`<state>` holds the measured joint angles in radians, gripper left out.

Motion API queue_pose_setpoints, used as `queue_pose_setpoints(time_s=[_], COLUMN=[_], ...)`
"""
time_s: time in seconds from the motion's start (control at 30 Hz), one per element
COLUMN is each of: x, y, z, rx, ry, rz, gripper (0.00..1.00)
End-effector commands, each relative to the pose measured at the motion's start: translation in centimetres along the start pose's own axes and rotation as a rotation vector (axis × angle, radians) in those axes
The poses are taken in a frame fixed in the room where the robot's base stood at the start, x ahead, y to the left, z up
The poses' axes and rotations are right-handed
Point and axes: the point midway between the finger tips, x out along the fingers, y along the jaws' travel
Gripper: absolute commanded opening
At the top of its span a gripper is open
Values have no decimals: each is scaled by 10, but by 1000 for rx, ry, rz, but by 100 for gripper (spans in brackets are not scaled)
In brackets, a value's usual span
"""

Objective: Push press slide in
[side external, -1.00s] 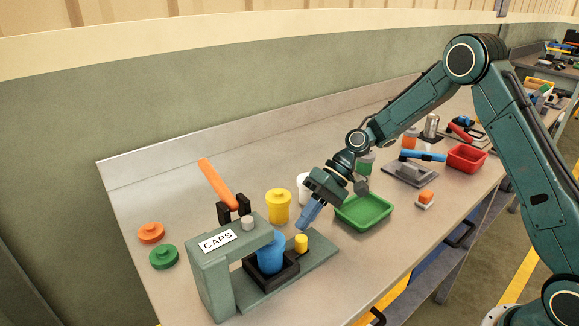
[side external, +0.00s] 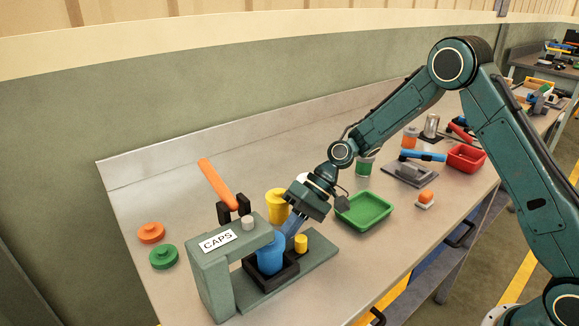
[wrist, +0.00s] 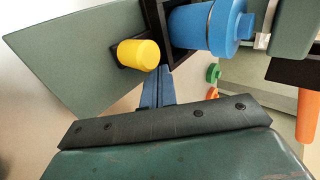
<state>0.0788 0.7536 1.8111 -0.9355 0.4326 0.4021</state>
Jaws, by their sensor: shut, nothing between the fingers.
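The grey-green press labelled CAPS (side external: 211,262) stands at the front left of the bench, its orange lever (side external: 216,182) raised. A black slide (side external: 284,273) on its base carries a blue capped container (side external: 270,256), partly under the press head. A yellow knob (side external: 301,243) stands at the slide's outer side; it also shows in the wrist view (wrist: 138,55). My gripper (side external: 291,228) is shut and empty, its blue fingers pointing down close to the slide, between the knob and the container. In the wrist view the fingertips (wrist: 158,75) appear beside the knob; contact cannot be told.
Orange (side external: 151,232) and green (side external: 164,256) caps lie left of the press. A yellow container (side external: 276,204) stands behind my gripper.

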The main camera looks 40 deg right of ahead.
Motion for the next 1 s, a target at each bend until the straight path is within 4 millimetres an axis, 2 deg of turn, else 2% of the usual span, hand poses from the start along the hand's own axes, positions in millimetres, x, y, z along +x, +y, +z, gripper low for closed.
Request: queue_pose_setpoints(time_s=[0.4,0.8,1.0], x=[33,36,31], y=[-31,-33,-28], z=[0,0,0], rx=[-2,-3,-2], ry=[-1,-2,-1], rz=[-1,-5,-5], gripper=[0,0,0])
